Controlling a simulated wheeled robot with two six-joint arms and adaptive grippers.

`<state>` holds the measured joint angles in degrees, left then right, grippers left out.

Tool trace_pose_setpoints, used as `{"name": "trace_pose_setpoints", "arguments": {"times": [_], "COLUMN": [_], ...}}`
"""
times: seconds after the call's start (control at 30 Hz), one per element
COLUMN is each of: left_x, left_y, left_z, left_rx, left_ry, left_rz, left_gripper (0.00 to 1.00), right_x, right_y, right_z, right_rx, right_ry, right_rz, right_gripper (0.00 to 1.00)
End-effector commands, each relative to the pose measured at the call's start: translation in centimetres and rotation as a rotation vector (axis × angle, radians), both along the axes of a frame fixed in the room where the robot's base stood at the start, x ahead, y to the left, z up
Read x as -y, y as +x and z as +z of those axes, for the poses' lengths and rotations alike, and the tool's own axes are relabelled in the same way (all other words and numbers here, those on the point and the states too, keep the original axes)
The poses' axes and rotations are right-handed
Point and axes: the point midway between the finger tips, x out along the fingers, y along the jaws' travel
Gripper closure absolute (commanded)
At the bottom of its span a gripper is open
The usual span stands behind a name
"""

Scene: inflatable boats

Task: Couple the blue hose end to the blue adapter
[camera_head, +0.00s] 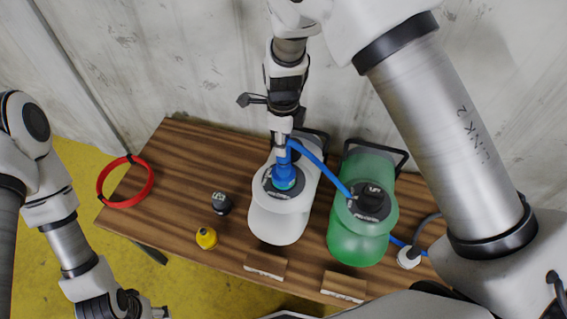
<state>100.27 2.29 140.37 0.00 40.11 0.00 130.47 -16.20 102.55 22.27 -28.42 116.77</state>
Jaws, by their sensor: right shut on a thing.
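My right gripper (281,148) points down over the white container (278,224) and is shut on the blue hose end (281,164). The blue adapter (287,184) sits on top of the white container, in a dark collar. The hose end is upright right above the adapter and looks to meet it; I cannot tell whether it is seated. The blue hose (318,163) runs from there down right across the green container (357,243). My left gripper (158,312) is at the bottom left edge, partly cut off, away from these things; its jaws are unclear.
On the wooden table (165,165) lie a red hose coil (104,178), a dark cap (221,204) and a yellow piece (206,238). Two small labelled blocks (265,266) stand at the front edge. A white round fitting (408,257) is at the right. A wall is behind.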

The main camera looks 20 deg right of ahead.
Motion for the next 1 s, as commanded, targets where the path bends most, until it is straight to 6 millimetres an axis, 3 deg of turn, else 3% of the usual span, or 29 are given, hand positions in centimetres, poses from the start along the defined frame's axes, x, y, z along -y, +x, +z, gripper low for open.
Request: {"name": "trace_pose_setpoints", "arguments": {"times": [1.0], "left_x": [0.0], "left_y": [0.0], "left_z": [-0.8], "left_rx": [0.0], "left_ry": [0.0], "left_rz": [0.0], "left_gripper": [0.32], "right_x": [0.0], "right_y": [0.0], "right_z": [-1.7], "right_rx": [-0.001], "right_ry": [0.001], "right_rz": [0.0], "right_gripper": [1.0]}}
